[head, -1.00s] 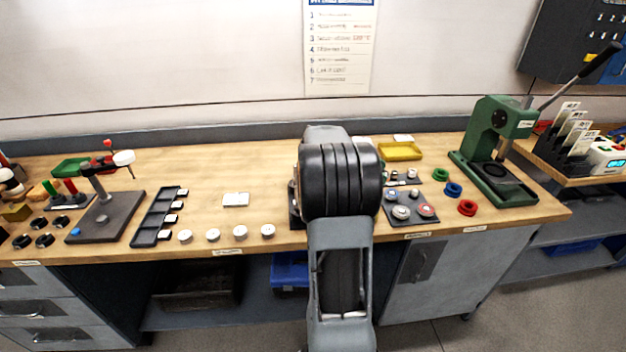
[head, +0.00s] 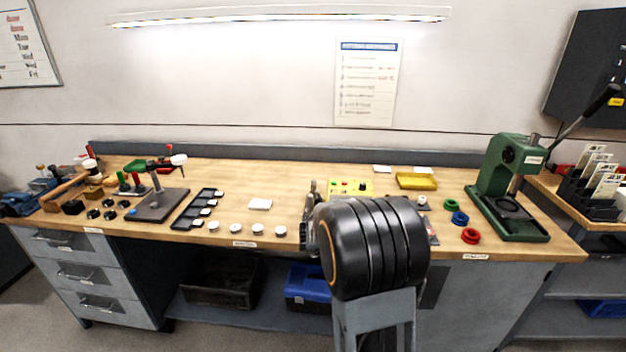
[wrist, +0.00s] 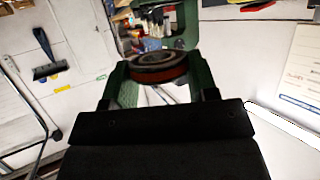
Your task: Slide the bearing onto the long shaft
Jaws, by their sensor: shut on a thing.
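In the wrist view my gripper (wrist: 160,88) is shut on the bearing (wrist: 158,76), a ring with a dark metal face and a reddish-brown outer band. It sits between the two green fingers, near their tips. In the head view my arm's dark wrist hides the gripper and bearing. I cannot make out the long shaft for certain in either view. A small grey upright fixture (head: 310,200) shows on the bench just left of my arm, partly hidden.
A green press (head: 500,180) stands at the bench's right end, beside red (head: 470,235) and blue rings (head: 459,218). A yellow tray (head: 416,181) and yellow control box (head: 352,187) lie at the back. White discs (head: 236,229) line the front edge. A dark slotted tray (head: 197,208) lies left.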

